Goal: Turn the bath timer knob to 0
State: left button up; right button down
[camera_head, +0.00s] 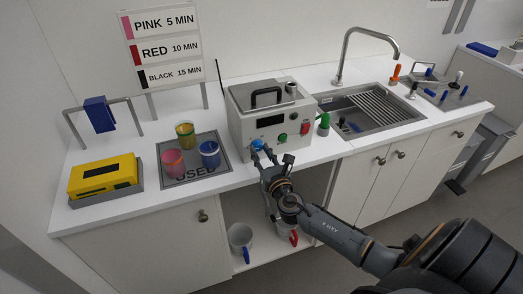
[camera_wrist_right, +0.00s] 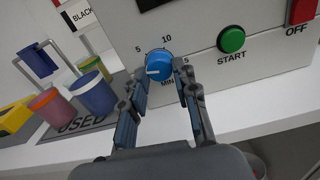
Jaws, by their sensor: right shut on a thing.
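The bath timer knob (camera_wrist_right: 158,65) is a blue round dial on the front of the grey bath unit (camera_head: 282,105). In the right wrist view its white pointer mark faces left and slightly down, below the 5. My right gripper (camera_wrist_right: 160,84) is shut on the knob, one finger on each side. In the head view the knob (camera_head: 257,145) shows just beyond my right gripper (camera_head: 267,158). My left gripper is not in view.
A green START button (camera_wrist_right: 231,39) and red OFF switch (camera_wrist_right: 302,11) sit right of the knob. Pink, yellow and blue jars stand on the USED mat (camera_head: 192,182) to the left. A sink (camera_head: 375,120) lies right. Mugs stand on the shelf below.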

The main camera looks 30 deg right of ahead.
jog(key=n+p, duration=0.2)
jog(key=n, duration=0.3)
jog(key=shift+n+p, duration=0.3)
jog(key=shift+n, duration=0.1)
dwell(0.4)
jog(key=c, duration=1)
grip_release()
jog(key=v, duration=1.2)
jog(key=shift+d, duration=0.1)
jog(key=shift+f, duration=0.15)
